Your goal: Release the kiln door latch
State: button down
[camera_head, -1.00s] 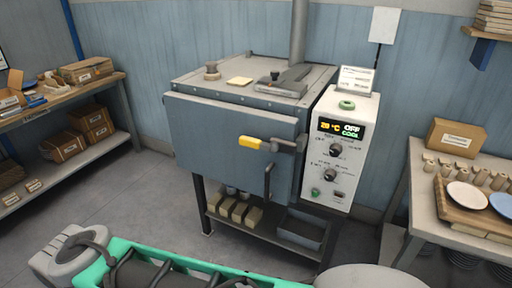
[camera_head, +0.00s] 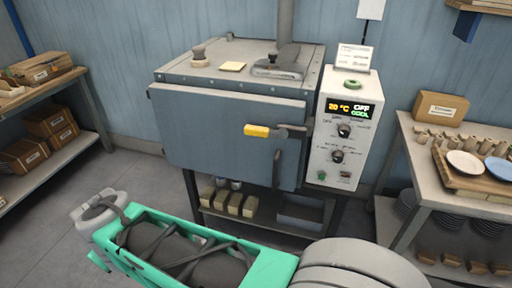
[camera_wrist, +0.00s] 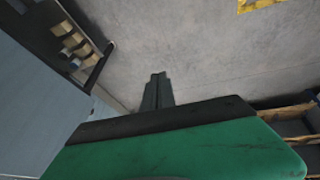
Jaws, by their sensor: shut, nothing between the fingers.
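The kiln door (camera_head: 215,125) is a flat grey panel on the front of the kiln and looks closed. Its latch has a yellow handle (camera_head: 257,131) that points left, on a dark metal lever (camera_head: 293,132) at the door's right edge. The handle lies nearly level. My gripper (camera_wrist: 157,78) shows in the wrist view with its dark fingers together and empty, over bare floor. The latch does not show in the wrist view, and my gripper is not visible in the head view.
A control box (camera_head: 345,120) reading 20 °C and OFF stands right of the kiln. A shelf with pale blocks (camera_head: 234,204) lies under it. A bench with plates (camera_head: 464,164) is at right, a table with boxes (camera_head: 40,68) at left. Floor shows between the left table and kiln.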

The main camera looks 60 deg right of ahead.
aim_at(267, 130)
jog(key=s+d+f+n+g+h+b, duration=0.15)
jog(key=d+f+h+b, duration=0.3)
jog(key=d, duration=1.05)
jog(key=d+f+n+t+h+b, duration=0.15)
jog(key=d+f+h+b, duration=0.35)
jog(key=d, duration=1)
jog(key=s+d+r+n+g+h+b, duration=0.2)
jog(key=s+d+n+h+b, duration=0.3)
jog(key=s+d+n+h, duration=0.6)
jog(key=w+d+r+n+y+p, duration=0.1)
jog(key=w+d+r+n+p, duration=0.1)
jog(key=d+r+n, duration=0.3)
jog(key=w+d+r, duration=0.1)
jog(key=d+r, duration=0.2)
jog(key=d, duration=0.2)
jog(key=shift+d+n+t+p, duration=0.25)
jog(key=shift+n+t+p, duration=0.05)
jog(key=shift+t+p, duration=0.1)
